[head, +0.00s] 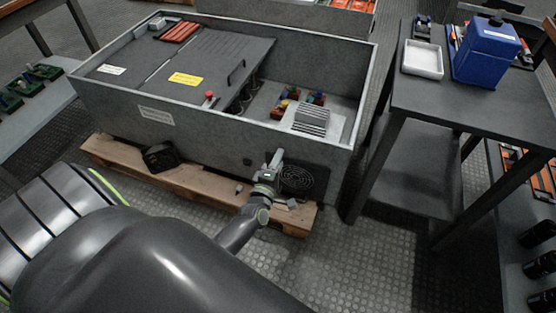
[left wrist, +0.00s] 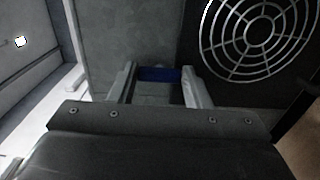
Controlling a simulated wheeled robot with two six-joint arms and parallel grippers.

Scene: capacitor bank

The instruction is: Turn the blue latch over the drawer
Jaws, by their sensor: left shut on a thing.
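The blue latch (left wrist: 158,74) shows in the left wrist view as a short blue bar on the front wall of the grey cabinet (head: 205,120). My left gripper (head: 276,160) is at the cabinet's front, low and right of its middle. In the left wrist view its two fingers (left wrist: 160,88) stand on either side of the blue latch, shut on it. In the head view the gripper hides the latch. I cannot make out the drawer's edges. My right gripper is in neither view.
A round fan grille (left wrist: 257,37) is just right of the gripper. The cabinet stands on a wooden pallet (head: 120,155). A dark table (head: 455,105) with a blue container (head: 486,52) and white tray (head: 423,60) stands at the right. The floor between is clear.

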